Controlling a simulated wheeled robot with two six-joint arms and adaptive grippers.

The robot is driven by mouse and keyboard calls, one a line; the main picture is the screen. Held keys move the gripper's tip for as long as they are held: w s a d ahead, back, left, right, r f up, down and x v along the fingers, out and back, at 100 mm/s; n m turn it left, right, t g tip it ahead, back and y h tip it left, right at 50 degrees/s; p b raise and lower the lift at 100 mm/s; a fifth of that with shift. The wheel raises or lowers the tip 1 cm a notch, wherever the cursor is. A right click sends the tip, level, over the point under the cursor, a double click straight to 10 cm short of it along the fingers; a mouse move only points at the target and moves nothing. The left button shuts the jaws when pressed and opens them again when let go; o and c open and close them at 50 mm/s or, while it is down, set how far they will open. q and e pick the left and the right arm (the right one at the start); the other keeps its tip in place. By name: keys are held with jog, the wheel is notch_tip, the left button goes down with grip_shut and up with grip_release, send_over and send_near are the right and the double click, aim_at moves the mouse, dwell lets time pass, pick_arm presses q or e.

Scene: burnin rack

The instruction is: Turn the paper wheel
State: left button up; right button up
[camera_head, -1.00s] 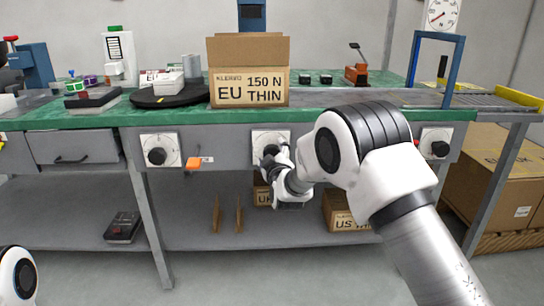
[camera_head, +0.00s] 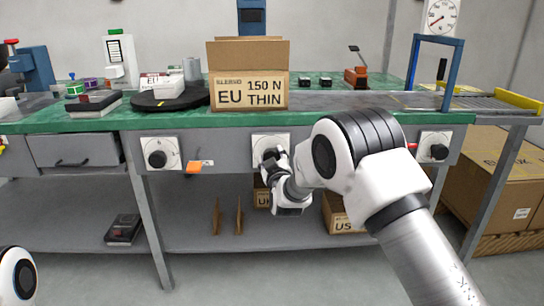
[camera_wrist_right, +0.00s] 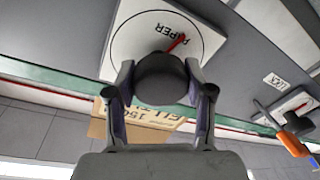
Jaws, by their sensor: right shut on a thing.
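The paper wheel is a dark round knob (camera_wrist_right: 162,80) on a white plate (camera_wrist_right: 128,30) lettered "PAPER", with a red pointer, in the right wrist view. In the head view its white plate (camera_head: 262,141) is the middle one on the bench front. My right gripper (camera_wrist_right: 160,98) is shut on the knob, one finger at each side. In the head view the right gripper (camera_head: 275,165) is partly hidden by its own wrist. Of my left arm only a white joint shows at the lower left of the head view; its gripper is out of view.
A third knob (camera_head: 438,151) is to the right. An open carton (camera_head: 250,95) marked "EU 150 N THIN" stands on the green bench top (camera_head: 330,118). Boxes sit on the lower shelf.

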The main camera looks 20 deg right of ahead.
jog(key=m+p, duration=0.1)
jog(key=m, duration=0.5)
jog(key=shift+m+h, duration=0.4)
jog(key=m+h+p, duration=0.1)
jog(key=m, duration=0.6)
jog(key=shift+a, duration=0.1)
jog(key=o, duration=1.2)
jog(key=shift+c, duration=0.2)
jog(key=v, duration=1.2)
jog(key=shift+f, duration=0.3)
